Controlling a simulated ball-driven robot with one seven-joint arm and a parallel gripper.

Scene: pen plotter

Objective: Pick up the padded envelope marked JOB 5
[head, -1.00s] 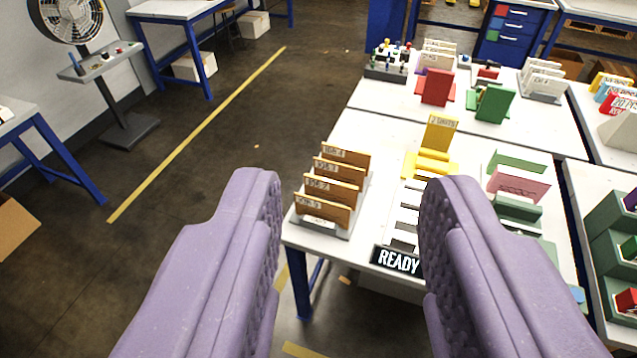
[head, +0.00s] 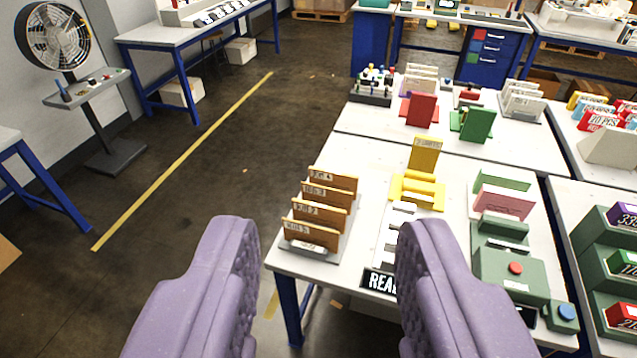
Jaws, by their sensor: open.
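Several brown padded envelopes stand upright, one behind another, in a grey rack (head: 345,243) at the near left corner of a white table. Each has a small label at its top left. The lettering is too small to read surely, so I cannot tell which envelope is JOB 5. The front envelope (head: 312,236) is nearest me, and the back envelope (head: 335,180) is farthest. My gripper (head: 325,235) has two purple padded fingers spread wide. It is open and empty; the rack shows between and beyond the fingertips, apart from them.
A READY sign (head: 378,281) stands at the table's front edge. A yellow holder (head: 418,190) is right of the rack, with a green machine (head: 510,275) farther right. Red (head: 421,109) and green (head: 476,125) upright pieces stand behind.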

